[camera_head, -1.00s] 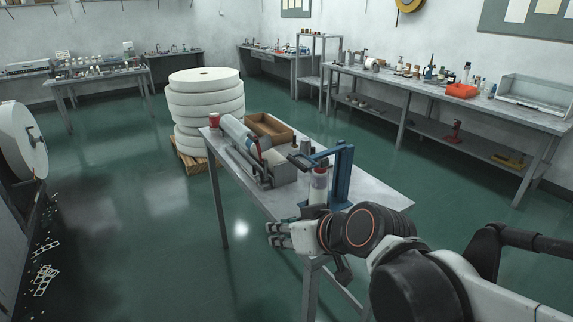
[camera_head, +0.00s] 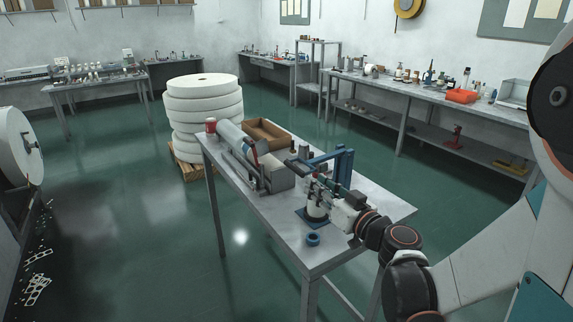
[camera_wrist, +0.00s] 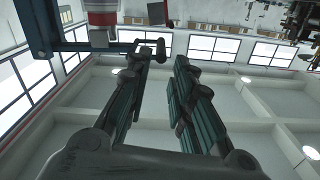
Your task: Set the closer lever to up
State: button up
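The blue closer stand (camera_head: 343,165) is on the near right part of the metal table. Its blue top arm reaches left, and a dark lever part (camera_head: 300,165) shows at that arm's left end. My gripper (camera_head: 316,190) is in front of the stand, beside the white cylinder on its base, and partly covers it. In the wrist view the two fingers (camera_wrist: 161,60) are apart with a clear gap. A dark bar with a grip (camera_wrist: 152,46), apparently the lever, shows near the left fingertip. I cannot tell whether they touch. The blue frame (camera_wrist: 35,25) is at upper left.
A blue ring (camera_head: 313,239) lies on the table's (camera_head: 280,220) front part. A grey roller machine (camera_head: 245,155), a red can (camera_head: 211,126) and a wooden tray (camera_head: 268,132) are farther back.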

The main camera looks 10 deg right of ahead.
aim_at(290, 166)
jog(key=b+x, duration=0.2)
jog(key=x, duration=1.1)
jog(key=shift+w+a+b, duration=0.15)
jog(key=shift+w+b, duration=0.05)
jog(key=shift+b, duration=0.1)
grip_shut()
